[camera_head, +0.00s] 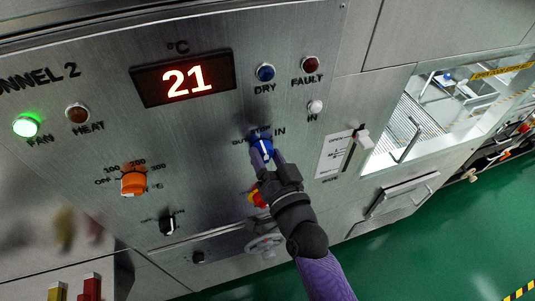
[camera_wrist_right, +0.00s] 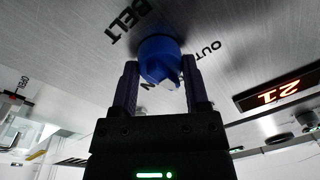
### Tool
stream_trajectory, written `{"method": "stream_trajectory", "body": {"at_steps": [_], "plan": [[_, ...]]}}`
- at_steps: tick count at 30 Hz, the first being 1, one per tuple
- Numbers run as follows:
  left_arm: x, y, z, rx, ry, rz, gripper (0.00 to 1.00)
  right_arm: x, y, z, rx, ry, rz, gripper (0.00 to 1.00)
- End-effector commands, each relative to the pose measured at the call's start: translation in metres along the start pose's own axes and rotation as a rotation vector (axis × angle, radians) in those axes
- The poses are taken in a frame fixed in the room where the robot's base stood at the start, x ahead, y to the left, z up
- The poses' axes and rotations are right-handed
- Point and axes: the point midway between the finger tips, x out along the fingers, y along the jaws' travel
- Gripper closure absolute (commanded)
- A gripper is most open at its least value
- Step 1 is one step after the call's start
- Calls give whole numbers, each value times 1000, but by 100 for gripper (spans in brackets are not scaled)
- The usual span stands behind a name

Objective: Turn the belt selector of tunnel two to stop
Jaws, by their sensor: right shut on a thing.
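The blue belt selector (camera_head: 261,142) is on the steel panel marked TUNNEL 2, left of the word IN. In the right wrist view, the blue knob (camera_wrist_right: 158,52) has the word BELT at its upper left and OUT at its right. A white mark shows on the knob's near face; my gripper partly hides the labels, so I cannot tell which position it points to. My right gripper (camera_head: 265,160) reaches the knob from below, its two fingers (camera_wrist_right: 160,82) on either side, shut on it. My left gripper is not in view.
The display (camera_head: 183,78) reads 21. A green FAN lamp (camera_head: 26,126) is lit. An orange knob (camera_head: 133,184) and a small black knob (camera_head: 167,222) are to the left. A red button on yellow (camera_head: 257,199) is close beside my right gripper. A lever (camera_head: 358,139) is to the right.

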Motion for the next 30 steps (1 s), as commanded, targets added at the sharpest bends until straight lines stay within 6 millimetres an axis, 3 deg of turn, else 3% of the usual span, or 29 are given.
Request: {"method": "stream_trajectory", "body": {"at_steps": [19, 20, 24, 25, 30], "plan": [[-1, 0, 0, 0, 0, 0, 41, 0, 0, 0, 52, 5, 0, 100], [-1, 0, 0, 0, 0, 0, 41, 0, 0, 0, 52, 5, 0, 39], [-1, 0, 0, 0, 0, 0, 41, 0, 0, 0, 52, 5, 0, 9], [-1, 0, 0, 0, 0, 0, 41, 0, 0, 0, 52, 5, 0, 6], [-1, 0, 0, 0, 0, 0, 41, 0, 0, 0, 52, 4, 0, 6]]}}
